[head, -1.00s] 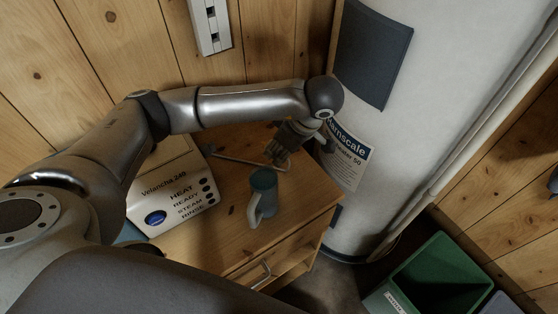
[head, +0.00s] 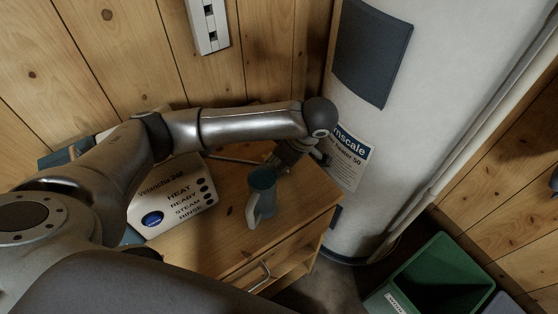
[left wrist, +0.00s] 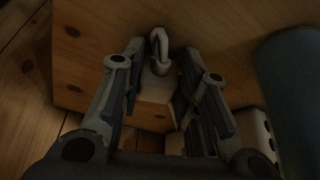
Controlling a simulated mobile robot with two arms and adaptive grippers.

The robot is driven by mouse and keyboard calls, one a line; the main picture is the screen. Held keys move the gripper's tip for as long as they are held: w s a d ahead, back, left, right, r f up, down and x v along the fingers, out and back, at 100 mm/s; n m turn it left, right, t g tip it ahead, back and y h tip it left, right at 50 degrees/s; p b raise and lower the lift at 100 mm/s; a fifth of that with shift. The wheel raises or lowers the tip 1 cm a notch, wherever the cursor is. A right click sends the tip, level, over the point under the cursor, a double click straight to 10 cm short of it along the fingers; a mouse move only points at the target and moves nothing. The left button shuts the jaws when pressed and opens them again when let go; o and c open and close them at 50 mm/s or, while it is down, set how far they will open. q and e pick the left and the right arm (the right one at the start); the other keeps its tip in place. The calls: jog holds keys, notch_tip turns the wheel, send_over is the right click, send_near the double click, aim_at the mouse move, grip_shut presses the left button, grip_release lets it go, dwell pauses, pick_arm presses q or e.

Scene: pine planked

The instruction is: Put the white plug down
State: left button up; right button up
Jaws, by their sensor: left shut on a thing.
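The white plug (left wrist: 160,68), with a curved cord end, sits between the two fingers of my left gripper (left wrist: 160,82) in the left wrist view. The gripper is shut on it, low over the wooden cabinet top (head: 225,235). In the head view my left gripper (head: 274,164) is just behind the blue-grey mug (head: 264,196), and the plug is hidden. I cannot tell whether the plug touches the wood. The mug also shows at the right of the left wrist view (left wrist: 292,85). My right gripper is out of view.
A white machine (head: 172,200) with buttons stands left of the mug. A thin rod (head: 235,160) runs behind the mug. A white water heater (head: 375,130) rises at the right. A wall socket strip (head: 208,25) is above. A green bin (head: 440,275) stands on the floor.

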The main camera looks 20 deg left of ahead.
pick_arm(q)
jog(key=shift+f, duration=0.2)
jog(key=o, duration=1.1)
jog(key=shift+r+p, duration=0.55)
jog(key=shift+r, duration=0.05)
jog(key=p+v, duration=0.1)
jog(key=v, duration=1.1)
jog(key=shift+r, duration=0.1)
